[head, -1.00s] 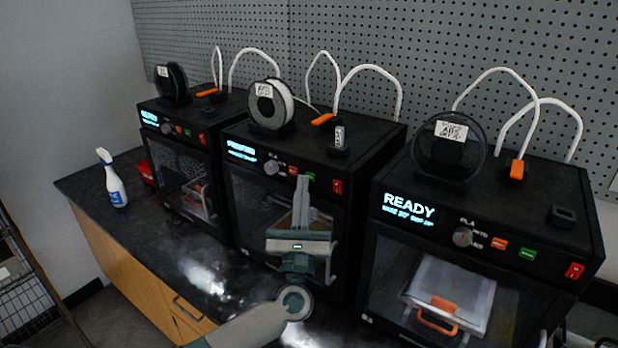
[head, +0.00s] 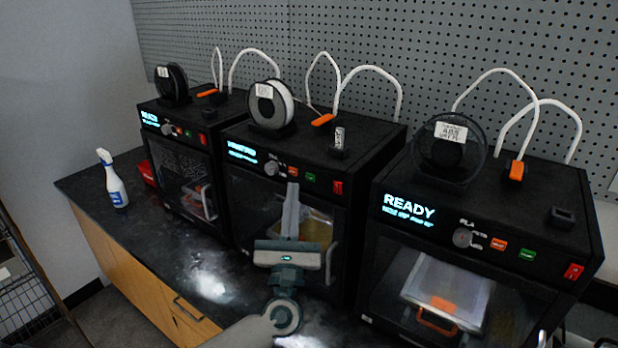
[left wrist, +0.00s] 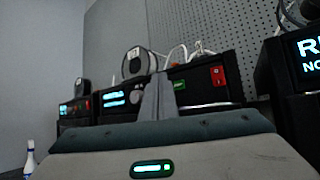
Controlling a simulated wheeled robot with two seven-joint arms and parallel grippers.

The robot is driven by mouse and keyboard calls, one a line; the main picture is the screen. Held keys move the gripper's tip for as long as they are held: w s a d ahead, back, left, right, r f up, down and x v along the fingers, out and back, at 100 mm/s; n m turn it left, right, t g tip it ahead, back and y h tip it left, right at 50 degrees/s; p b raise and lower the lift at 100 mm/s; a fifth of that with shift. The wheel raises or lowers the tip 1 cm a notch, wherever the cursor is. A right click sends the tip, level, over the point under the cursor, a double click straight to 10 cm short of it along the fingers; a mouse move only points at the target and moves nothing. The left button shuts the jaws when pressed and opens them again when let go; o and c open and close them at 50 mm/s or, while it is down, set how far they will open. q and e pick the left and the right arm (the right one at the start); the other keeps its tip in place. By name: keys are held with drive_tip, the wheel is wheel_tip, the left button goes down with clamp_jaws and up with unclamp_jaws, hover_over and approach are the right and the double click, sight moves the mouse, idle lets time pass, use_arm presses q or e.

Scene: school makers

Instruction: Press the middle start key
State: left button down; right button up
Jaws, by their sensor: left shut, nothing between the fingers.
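Three black 3D printers stand in a row on the counter. The middle printer (head: 368,137) has a lit display (head: 242,151), a grey knob (head: 271,168), an orange key (head: 292,172), a green key (head: 310,177) and a red switch (head: 338,187) on its front panel. The green key also shows in the left wrist view (left wrist: 180,85), just right of my fingers. My left gripper (head: 292,186) is shut and empty, its fingertips just below the orange key in the head view. Whether the fingers touch the panel cannot be told. My right gripper is out of view.
The right printer (head: 545,210) shows READY on its display, with its own orange and green keys. The left printer (head: 215,110) stands beyond the middle one. A spray bottle (head: 115,190) stands at the counter's left end. White tubes arch above the printers.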

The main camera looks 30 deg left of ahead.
use_arm(q)
drive_tip(key=s, duration=0.3)
drive_tip(key=shift+s+a, duration=0.1)
drive_tip(key=shift+a, duration=0.05)
idle(0.9)
